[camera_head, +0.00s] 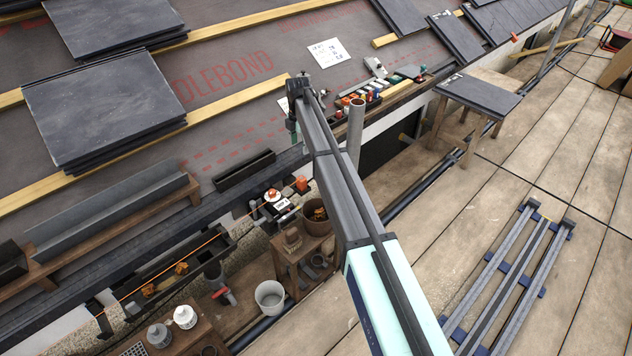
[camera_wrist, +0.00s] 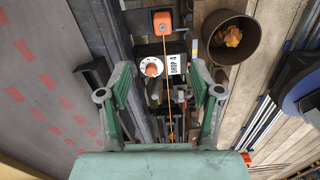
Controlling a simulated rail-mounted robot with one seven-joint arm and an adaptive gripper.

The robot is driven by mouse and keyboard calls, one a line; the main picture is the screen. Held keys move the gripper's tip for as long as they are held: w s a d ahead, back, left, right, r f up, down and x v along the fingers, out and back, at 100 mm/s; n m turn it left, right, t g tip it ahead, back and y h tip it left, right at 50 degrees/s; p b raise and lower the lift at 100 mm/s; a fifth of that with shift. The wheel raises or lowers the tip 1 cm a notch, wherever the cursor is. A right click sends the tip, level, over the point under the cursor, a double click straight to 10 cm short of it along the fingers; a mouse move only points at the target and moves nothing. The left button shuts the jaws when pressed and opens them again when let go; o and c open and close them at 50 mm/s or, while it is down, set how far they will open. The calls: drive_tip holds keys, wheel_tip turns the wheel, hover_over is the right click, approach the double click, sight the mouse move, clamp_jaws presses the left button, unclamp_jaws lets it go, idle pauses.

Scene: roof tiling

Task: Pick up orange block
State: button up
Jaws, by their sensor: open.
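The orange block (camera_wrist: 162,22) sits at the top middle of the wrist view, on a dark holder, with a thin orange line running from it down the picture. In the head view the orange block (camera_head: 301,184) shows beside the roof's lower edge. My gripper (camera_wrist: 160,88) is open and empty, its two green fingers apart below the block in the wrist view. The block lies beyond the fingertips, not between them. In the head view my gripper (camera_head: 292,125) is small, above the roof edge and partly hidden by my arm.
A white round part with an orange knob (camera_wrist: 151,68) and a label reading DROP 4 (camera_wrist: 178,68) lie between the fingers in the picture. A brown bucket (camera_wrist: 230,36) stands to the right. Slate stacks (camera_head: 100,105) and a tool tray (camera_head: 362,98) lie on the roof.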

sight(301, 178)
drive_tip(key=shift+n, duration=0.4)
wheel_tip(301, 178, down, 12)
drive_tip(key=shift+f+b, duration=0.2)
drive_tip(key=shift+b, duration=0.75)
drive_tip(key=shift+s+f+b, duration=0.15)
drive_tip(key=shift+f+b, duration=0.15)
drive_tip(key=shift+f, duration=1)
drive_tip(key=shift+s+f+b, duration=0.1)
drive_tip(key=shift+f+b, duration=0.2)
drive_tip(key=shift+f, duration=1)
clamp_jaws()
